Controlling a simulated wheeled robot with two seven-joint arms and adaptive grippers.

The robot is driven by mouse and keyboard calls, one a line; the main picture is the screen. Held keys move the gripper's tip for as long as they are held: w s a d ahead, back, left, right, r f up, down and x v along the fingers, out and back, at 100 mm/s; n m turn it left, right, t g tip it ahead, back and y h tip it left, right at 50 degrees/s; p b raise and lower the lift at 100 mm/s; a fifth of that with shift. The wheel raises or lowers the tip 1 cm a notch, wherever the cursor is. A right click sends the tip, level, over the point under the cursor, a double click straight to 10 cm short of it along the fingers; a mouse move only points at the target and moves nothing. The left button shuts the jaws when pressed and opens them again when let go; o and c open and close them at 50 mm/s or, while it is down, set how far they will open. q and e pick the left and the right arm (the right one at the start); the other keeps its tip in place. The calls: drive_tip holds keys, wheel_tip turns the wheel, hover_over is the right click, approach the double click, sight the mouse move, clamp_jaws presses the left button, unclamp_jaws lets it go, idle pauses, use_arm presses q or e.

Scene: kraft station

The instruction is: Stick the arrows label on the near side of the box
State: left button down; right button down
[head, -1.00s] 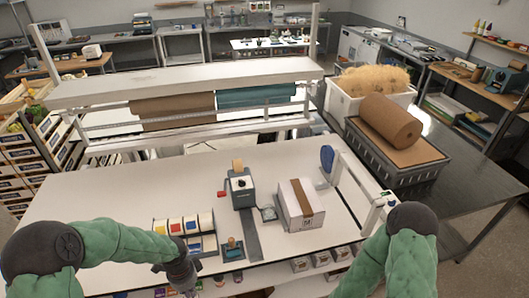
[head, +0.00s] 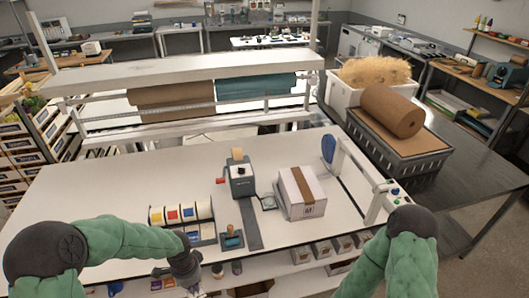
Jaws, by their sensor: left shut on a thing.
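A white box (head: 290,205) with a brown tape strip along its top stands on the table, right of centre. Its near side carries a small dark printed mark (head: 309,211). My left gripper (head: 194,288) is at the bottom of the head view, by the table's front edge, left of and nearer than the box. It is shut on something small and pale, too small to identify. I cannot make out the arrows label. A dispenser with several coloured label rolls (head: 187,214) stands left of the box. My right arm enters at the lower right, its gripper out of view.
A grey tape dispenser (head: 241,180) and a teal-based tool (head: 231,238) stand between the label rolls and the box. A white frame (head: 362,180) with a blue disc (head: 328,148) rises right of the box. The white table (head: 100,195) is clear at left.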

use_arm(q)
drive_tip(key=w+d+f+n+b, duration=0.2)
drive_tip(key=f+n+b, duration=0.3)
drive_tip(key=f+b, duration=0.4)
drive_tip(key=w+d+f+n+b, duration=0.2)
drive_tip(key=f+n+b, duration=0.4)
drive_tip(key=b, duration=0.6)
wheel_tip(320, 180, down, 3)
drive_tip(key=shift+w+d+r, duration=0.15)
drive_tip(key=shift+w+d, duration=0.15)
drive_tip(key=shift+d, duration=0.15)
